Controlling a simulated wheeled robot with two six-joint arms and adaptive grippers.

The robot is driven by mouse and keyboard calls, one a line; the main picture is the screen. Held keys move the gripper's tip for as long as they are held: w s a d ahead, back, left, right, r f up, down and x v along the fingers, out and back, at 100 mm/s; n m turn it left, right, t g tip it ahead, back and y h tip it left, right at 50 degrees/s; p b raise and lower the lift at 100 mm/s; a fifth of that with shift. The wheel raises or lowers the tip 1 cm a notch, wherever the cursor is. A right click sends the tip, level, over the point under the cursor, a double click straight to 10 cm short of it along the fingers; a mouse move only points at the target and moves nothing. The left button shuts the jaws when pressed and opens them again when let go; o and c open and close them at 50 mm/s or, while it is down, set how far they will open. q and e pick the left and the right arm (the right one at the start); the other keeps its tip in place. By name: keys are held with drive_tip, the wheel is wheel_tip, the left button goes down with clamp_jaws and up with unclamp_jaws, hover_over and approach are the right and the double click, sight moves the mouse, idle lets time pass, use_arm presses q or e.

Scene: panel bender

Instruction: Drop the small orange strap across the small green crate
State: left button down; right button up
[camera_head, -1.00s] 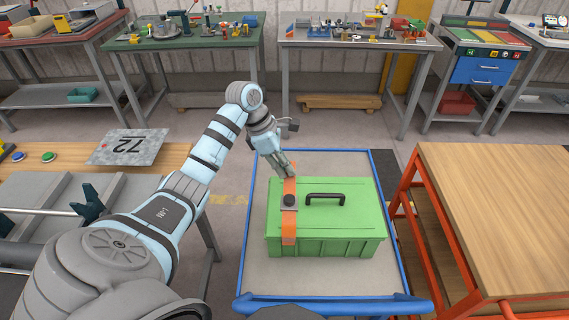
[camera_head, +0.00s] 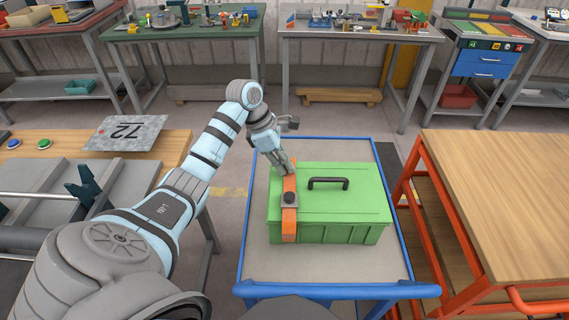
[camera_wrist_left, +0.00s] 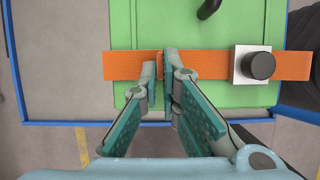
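The small green crate (camera_head: 350,205) with a black lid handle stands on a blue-rimmed cart. The small orange strap (camera_head: 289,225), with a grey buckle and black knob (camera_head: 289,199), runs from back to front over the left part of the crate's lid and down its front. My left gripper (camera_head: 287,168) is above the strap's back part. In the left wrist view its fingers (camera_wrist_left: 158,66) are nearly together, with a narrow bit of orange between them, and the strap (camera_wrist_left: 210,65) crosses the crate (camera_wrist_left: 180,25). Contact under the strap is hidden. My right gripper is out of view.
The cart (camera_head: 256,185) has free grey surface around the crate. A wooden-topped orange bench (camera_head: 500,200) stands close on the right. Workbenches line the back wall.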

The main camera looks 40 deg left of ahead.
use_arm(q)
drive_tip(key=c, duration=1.7)
unclamp_jaws()
